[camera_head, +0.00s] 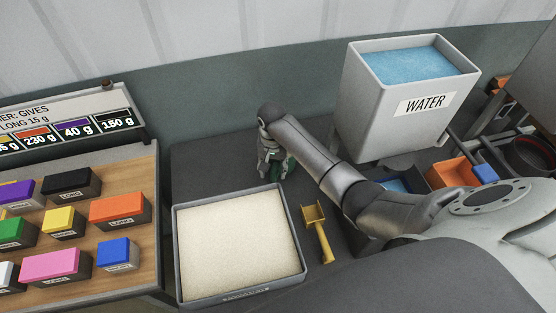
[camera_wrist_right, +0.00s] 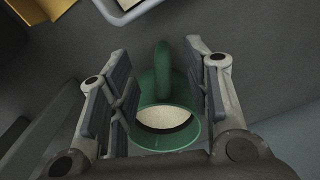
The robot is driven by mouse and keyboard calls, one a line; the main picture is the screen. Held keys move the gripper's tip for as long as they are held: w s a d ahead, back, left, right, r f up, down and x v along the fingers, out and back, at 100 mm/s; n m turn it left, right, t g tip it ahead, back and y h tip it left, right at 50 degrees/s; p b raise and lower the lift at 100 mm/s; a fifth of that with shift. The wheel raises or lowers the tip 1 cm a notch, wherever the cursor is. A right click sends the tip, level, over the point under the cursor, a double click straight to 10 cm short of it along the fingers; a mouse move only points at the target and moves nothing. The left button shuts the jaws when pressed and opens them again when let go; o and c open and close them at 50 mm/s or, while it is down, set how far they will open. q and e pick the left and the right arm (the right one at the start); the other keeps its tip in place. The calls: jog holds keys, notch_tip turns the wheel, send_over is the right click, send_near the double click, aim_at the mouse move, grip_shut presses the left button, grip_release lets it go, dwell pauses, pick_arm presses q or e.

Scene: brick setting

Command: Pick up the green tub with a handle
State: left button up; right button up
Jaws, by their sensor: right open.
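The green tub (camera_wrist_right: 181,143) with a handle (camera_wrist_right: 162,66) stands on the dark surface, seen from above in the right wrist view. Pale, sand-like material (camera_wrist_right: 163,117) shows inside its round rim. My right gripper (camera_wrist_right: 158,80) is open, with one finger on each side of the tub's handle and upper part; I cannot tell whether either finger touches it. In the head view, my right gripper (camera_head: 271,160) is behind the sand tray, and only a bit of the green tub (camera_head: 289,168) shows beside its fingers. My left gripper is not in view.
A grey tray of pale sand (camera_head: 301,250) and a yellow scoop (camera_head: 317,232) lie in front of the gripper. A grey water bin (camera_head: 378,125) stands to the right, near an orange container (camera_head: 453,172). A table with coloured blocks (camera_head: 150,200) is at left.

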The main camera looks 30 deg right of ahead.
aim_at(273, 172)
jog(key=shift+f, duration=0.45)
jog(key=shift+w+f+p, duration=0.15)
jog(key=shift+f+p, duration=0.15)
jog(key=shift+f, duration=0.45)
notch_tip(273, 172, down, 3)
jog(key=shift+w+d+r, duration=0.1)
jog(key=shift+d, duration=0.05)
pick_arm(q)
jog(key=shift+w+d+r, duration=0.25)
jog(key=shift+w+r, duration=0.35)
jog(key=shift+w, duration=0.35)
pick_arm(e)
jog(key=shift+f, duration=0.65)
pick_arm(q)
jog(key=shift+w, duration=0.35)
pick_arm(e)
grip_shut()
